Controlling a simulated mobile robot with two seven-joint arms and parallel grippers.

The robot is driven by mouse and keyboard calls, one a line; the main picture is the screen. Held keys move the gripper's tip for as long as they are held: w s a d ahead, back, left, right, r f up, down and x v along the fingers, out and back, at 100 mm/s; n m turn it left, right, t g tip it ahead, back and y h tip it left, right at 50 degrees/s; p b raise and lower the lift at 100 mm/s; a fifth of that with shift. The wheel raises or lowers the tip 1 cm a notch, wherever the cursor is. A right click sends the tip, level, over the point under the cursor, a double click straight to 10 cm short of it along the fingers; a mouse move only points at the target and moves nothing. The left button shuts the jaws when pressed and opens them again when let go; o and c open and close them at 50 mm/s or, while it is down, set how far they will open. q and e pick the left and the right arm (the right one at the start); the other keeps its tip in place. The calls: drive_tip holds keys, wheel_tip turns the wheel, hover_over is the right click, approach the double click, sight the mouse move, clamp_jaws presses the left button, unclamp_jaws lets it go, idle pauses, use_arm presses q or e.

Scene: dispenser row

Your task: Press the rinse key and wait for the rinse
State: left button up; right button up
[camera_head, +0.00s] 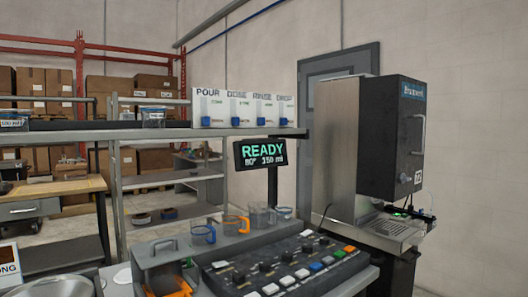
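A dark key panel (285,272) stands on the counter at lower centre, with several white keys and black knobs. A blue key (315,267), a green key (327,260) and an orange key (349,249) sit along its right part. The key labels are too small to read, so I cannot tell which is the rinse key. A black display (262,153) above reads "READY 80° 150 ml" in green. A card marked RINSE (264,108) stands on the shelf among the POUR, DOSE and DROP cards. Neither of my grippers is in view.
A steel and black machine (378,150) with a drip tray (393,230) stands at right. Blue-handled (203,235) and orange-handled (236,225) cups and clear cups (260,214) stand behind the panel. A grey holder (160,255) with orange items is at its left.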

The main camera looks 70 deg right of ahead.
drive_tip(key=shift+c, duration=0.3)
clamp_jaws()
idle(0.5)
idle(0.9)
